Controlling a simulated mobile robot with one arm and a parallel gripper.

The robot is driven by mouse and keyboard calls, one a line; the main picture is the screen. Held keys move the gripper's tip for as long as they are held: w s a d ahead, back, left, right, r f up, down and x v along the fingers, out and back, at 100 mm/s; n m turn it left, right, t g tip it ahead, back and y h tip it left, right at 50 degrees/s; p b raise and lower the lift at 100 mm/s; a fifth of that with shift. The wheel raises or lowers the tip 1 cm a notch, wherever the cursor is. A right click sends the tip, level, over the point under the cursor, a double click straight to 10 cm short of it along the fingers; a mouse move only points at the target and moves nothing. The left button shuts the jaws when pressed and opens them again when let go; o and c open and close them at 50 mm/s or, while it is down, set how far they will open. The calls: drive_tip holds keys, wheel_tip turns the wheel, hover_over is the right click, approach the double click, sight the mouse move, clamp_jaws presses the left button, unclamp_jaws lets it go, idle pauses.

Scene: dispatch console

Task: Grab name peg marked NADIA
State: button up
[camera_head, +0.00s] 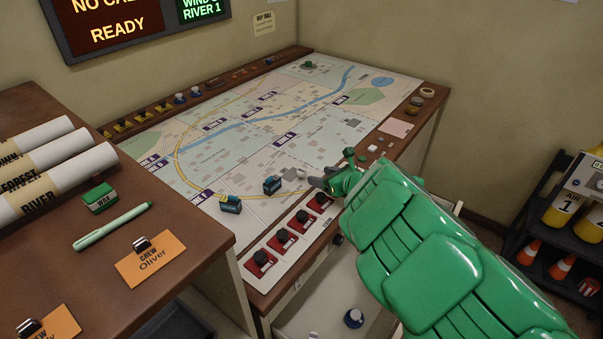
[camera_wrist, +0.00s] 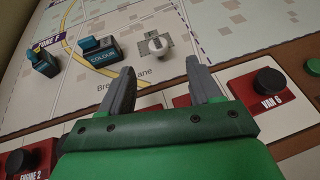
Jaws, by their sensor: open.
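No peg with a readable NADIA mark shows in either view. Peg-like pieces with pale tops (camera_head: 180,98) stand on the console's far left rail, too small to read. My gripper (camera_head: 317,184) is open and empty over the near edge of the map.
Two blue blocks (camera_head: 272,185) stand on the map board (camera_head: 235,160). Red button plates (camera_head: 262,262) line its near edge. The left desk (camera_head: 190,240) holds rolled maps, a green pen (camera_head: 113,226) and an orange Oliver card (camera_head: 151,259). A dark shelf (camera_head: 545,255) stands at right.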

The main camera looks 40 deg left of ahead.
sight(303, 172)
drive_tip(key=shift+s+a+f, duration=0.15)
drive_tip(key=shift+a+f, duration=0.05)
drive_tip(key=shift+a, duration=0.05)
drive_tip(key=shift+x, duration=5.7)
drive_tip(key=c, duration=1)
drive_tip(key=shift+r, duration=0.1)
